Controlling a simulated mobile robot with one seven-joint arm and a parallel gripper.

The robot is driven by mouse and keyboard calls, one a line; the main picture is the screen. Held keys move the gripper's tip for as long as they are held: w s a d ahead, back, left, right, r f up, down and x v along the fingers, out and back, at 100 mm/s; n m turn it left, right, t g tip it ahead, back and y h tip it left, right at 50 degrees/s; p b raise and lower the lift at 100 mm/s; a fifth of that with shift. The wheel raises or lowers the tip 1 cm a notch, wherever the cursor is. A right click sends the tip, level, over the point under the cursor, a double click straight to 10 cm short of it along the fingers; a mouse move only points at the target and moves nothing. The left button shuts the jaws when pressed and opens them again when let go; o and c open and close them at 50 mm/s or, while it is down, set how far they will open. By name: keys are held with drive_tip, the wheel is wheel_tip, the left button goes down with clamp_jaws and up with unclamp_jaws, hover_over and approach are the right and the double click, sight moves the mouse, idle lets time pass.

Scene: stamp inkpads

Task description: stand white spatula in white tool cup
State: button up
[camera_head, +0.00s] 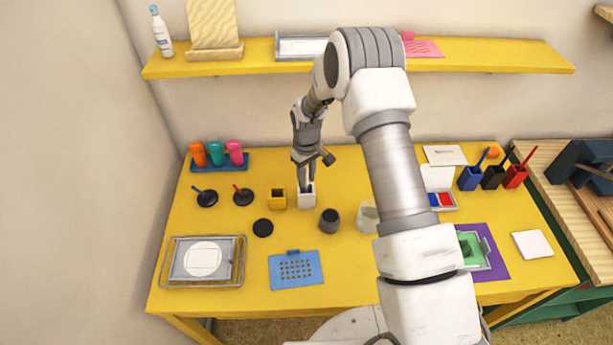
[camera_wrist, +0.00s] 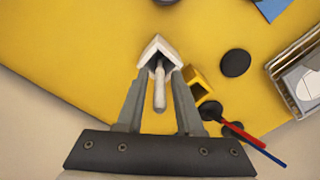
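The white tool cup (camera_head: 307,199) stands upright on the yellow table. It also shows in the wrist view (camera_wrist: 150,47). The white spatula (camera_wrist: 160,92) stands in the cup, with its handle pointing up toward the wrist camera and its lower end hidden inside. My gripper (camera_wrist: 159,76) is open above the cup. Its fingers are on either side of the handle, with a visible gap on each side. In the head view my gripper (camera_head: 306,184) is directly over the cup, and I cannot make out the spatula there.
A yellow cup (camera_head: 278,201) stands just left of the white cup. A dark grey cup (camera_head: 329,221) and a black disc (camera_head: 263,228) are nearer the front. A shelf (camera_head: 470,60) runs behind.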

drive_tip(key=shift+o, duration=0.2)
drive_tip(key=shift+r, duration=0.25)
wheel_tip(320, 180, up, 12)
drive_tip(key=shift+f+b, duration=0.25)
drive_tip(key=shift+b, duration=0.35)
drive_tip(key=shift+d+r, duration=0.1)
drive_tip(key=shift+r, duration=0.55)
drive_tip(key=s+d+r+m+t, duration=0.1)
drive_tip(key=s+d+r+m, duration=0.15)
drive_tip(key=s+r, duration=0.55)
drive_tip(key=s+d+r+m+t, duration=0.15)
drive_tip(key=s+d+r, duration=0.25)
drive_tip(key=r, duration=0.7)
drive_tip(key=s+d+r+m+t, duration=0.1)
drive_tip(key=s+d+r, duration=0.1)
drive_tip(key=s, duration=0.7)
drive_tip(key=s+d+r+m+t, duration=0.2)
drive_tip(key=s, duration=0.8)
drive_tip(key=shift+d+r, duration=0.25)
drive_tip(key=shift+r, duration=0.05)
